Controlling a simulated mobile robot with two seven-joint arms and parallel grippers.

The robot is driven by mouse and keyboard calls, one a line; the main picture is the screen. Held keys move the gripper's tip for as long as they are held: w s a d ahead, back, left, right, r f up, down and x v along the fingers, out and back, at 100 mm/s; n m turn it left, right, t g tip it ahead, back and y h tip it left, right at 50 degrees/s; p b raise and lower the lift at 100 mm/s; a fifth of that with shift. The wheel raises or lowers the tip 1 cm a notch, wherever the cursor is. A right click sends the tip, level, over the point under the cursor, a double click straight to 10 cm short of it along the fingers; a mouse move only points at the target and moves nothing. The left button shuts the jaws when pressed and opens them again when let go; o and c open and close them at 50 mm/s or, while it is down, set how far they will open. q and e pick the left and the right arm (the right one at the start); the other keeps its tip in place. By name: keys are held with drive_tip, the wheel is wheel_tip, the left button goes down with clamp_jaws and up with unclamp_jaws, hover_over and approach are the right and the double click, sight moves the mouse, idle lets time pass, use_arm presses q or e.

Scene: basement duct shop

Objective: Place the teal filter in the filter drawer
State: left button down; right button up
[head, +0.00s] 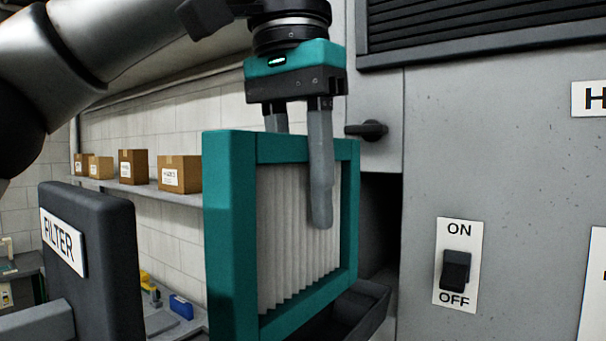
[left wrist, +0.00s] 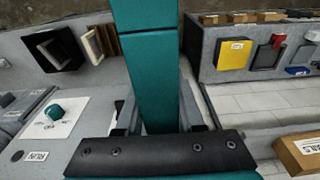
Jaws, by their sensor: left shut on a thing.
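The teal filter (head: 229,235), a square teal frame with white pleats, hangs upright in the head view. My left gripper (head: 305,190) is shut on its upper part from above, one finger across the pleated face, the other mostly hidden behind. In the left wrist view the filter (left wrist: 152,75) shows as a teal strip between the fingers. The filter drawer is pulled out; its dark front (head: 95,265) with a FILTER label is left of the filter, and its dark tray wall (head: 362,305) shows at lower right. The filter's lowest part is cut off, so its contact with the tray cannot be told.
The grey cabinet (head: 425,160) with an ON/OFF switch (head: 456,270) stands right of the filter. A black handle (head: 367,130) juts out close to the gripper. A wall shelf (head: 190,194) with several cardboard boxes is behind. A yellow bin (left wrist: 235,54) shows in the left wrist view.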

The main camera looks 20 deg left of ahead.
sight(301, 265)
use_arm(q)
drive_tip(key=shift+f, duration=2.75)
drive_tip(key=shift+f+b, duration=0.35)
drive_tip(key=shift+f, duration=0.25)
drive_tip(key=shift+c, duration=2.2)
unclamp_jaws()
drive_tip(key=shift+s+a+r+p, duration=0.1)
drive_tip(key=shift+s+r, duration=0.15)
drive_tip(key=shift+r, duration=2.15)
drive_tip(key=shift+s+a+r+p, duration=0.15)
drive_tip(key=shift+s+r, duration=0.1)
drive_tip(key=shift+r, duration=2.2)
drive_tip(key=shift+s+a+r+p, duration=0.1)
drive_tip(key=shift+s+r, duration=0.15)
drive_tip(key=shift+r, duration=2.15)
drive_tip(key=shift+s+r, duration=0.1)
drive_tip(key=shift+r, duration=0.25)
